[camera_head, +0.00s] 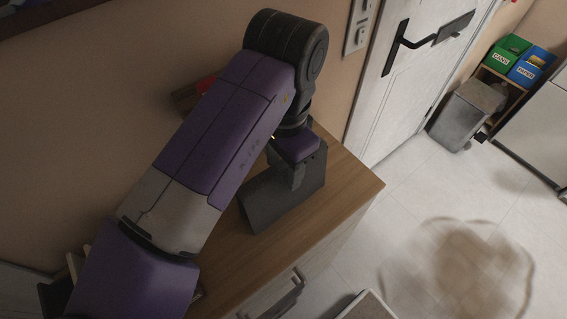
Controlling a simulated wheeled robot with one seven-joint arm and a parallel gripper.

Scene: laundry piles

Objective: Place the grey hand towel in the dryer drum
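My purple and grey arm reaches across a wooden-topped cabinet (345,185) from the lower left. My gripper (294,186) points down over the cabinet top, below a purple wrist block. A dark grey angular piece (268,208) is at the gripper, low over or touching the wood. I cannot tell whether it is the grey hand towel, another object or part of my gripper. The finger gap is not clear. I see no dryer drum that I can identify.
A red item (206,84) is partly hidden behind my arm. The cabinet front has a dark handle (287,296). A door (415,75), a grey bin (468,113) and green (505,56) and blue (530,68) boxes stand beyond. The tiled floor has a brown patch (455,270).

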